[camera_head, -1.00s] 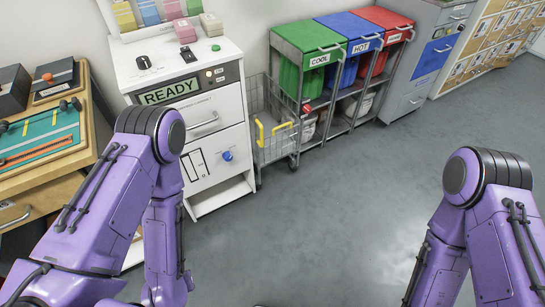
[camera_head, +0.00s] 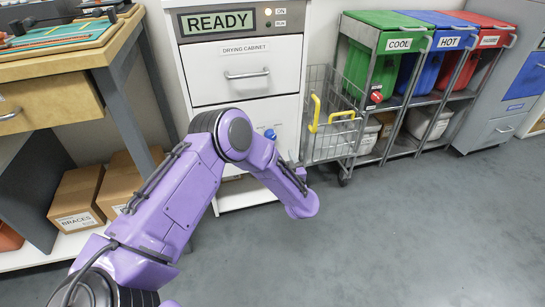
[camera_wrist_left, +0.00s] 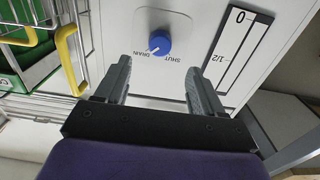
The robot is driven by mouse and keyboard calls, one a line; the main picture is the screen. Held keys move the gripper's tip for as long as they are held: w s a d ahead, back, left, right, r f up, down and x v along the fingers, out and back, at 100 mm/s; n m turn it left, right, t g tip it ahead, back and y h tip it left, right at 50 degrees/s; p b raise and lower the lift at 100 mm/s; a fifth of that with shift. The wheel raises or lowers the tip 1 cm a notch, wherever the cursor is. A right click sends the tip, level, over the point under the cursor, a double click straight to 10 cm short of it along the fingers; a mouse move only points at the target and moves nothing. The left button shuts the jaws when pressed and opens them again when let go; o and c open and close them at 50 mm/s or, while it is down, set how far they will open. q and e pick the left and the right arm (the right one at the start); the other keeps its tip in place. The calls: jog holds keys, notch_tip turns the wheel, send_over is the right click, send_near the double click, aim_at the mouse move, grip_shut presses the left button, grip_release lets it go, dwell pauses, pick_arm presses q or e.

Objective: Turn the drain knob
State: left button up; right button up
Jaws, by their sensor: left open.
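The drain knob (camera_wrist_left: 159,43) is round and blue with a white mark, on the white front of the drying cabinet (camera_wrist_left: 125,20). The words DRAIN and SHUT beside it appear inverted in the left wrist view. My left gripper (camera_wrist_left: 157,74) is open and empty. Its fingers point at the panel, and the knob appears beyond the fingertips, between their lines, apart from both. In the head view the knob (camera_head: 270,134) shows just above my left forearm; the left gripper is mostly hidden there. My right gripper is in neither current view.
A wire basket (camera_head: 331,112) with a yellow handle (camera_head: 314,113) stands right of the cabinet; it is close beside the gripper in the wrist view. Green (camera_head: 385,22), blue and red bins stand farther right. A wooden bench (camera_head: 60,68) is left. Floor at right is clear.

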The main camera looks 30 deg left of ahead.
aim_at(272, 138)
pick_arm(q)
jog(key=b+x, duration=0.3)
jog(key=x, duration=0.6)
jog(key=shift+w+a, duration=0.1)
jog(key=shift+a, duration=0.15)
jog(key=shift+w+a+r, duration=0.15)
jog(key=shift+w+a, duration=0.2)
jog(key=shift+a, duration=0.05)
jog(key=c, duration=1.1)
